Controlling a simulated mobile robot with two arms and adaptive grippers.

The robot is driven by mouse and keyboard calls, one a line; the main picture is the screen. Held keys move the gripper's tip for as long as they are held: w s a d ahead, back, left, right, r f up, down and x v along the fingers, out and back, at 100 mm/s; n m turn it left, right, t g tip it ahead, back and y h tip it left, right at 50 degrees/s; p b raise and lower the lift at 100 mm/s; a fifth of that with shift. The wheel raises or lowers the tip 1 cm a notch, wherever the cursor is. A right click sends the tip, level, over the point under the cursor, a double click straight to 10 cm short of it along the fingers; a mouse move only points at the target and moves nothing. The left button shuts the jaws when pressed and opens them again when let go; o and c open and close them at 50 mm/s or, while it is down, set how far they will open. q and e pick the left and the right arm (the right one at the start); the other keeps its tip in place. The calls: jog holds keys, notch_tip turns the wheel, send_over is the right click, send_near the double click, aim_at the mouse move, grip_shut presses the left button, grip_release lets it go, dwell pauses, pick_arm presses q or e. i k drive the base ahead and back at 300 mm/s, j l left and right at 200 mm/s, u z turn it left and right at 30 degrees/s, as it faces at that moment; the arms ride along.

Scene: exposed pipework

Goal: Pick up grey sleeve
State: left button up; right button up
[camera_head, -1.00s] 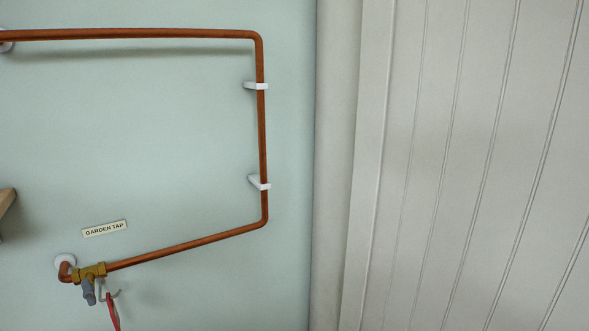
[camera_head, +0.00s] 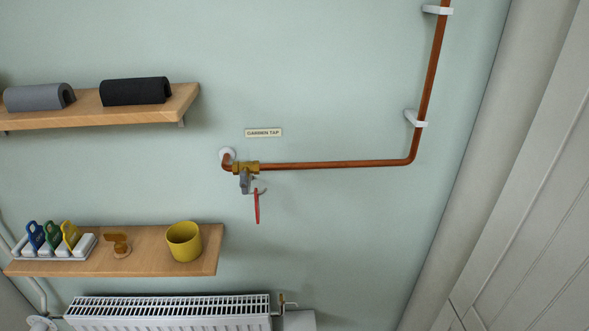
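The grey sleeve (camera_head: 38,97) lies on the upper wooden shelf (camera_head: 180,105) at the left of the head view, near the picture's left edge. It is a short foam-like tube with a dark opening at its right end. A similar black sleeve (camera_head: 135,91) lies to its right on the same shelf, with a gap between them. Neither of my grippers shows in the head view.
A lower shelf (camera_head: 210,240) holds a yellow cup (camera_head: 184,242), a brass-coloured fitting (camera_head: 118,244) and a white rack (camera_head: 75,250) with coloured tags. A radiator (camera_head: 170,312) is below. A copper pipe (camera_head: 330,164) with a tap (camera_head: 245,175) runs along the wall to the right.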

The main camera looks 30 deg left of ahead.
aim_at(47, 97)
jog(key=u, duration=2.1)
jog(key=z, duration=0.45)
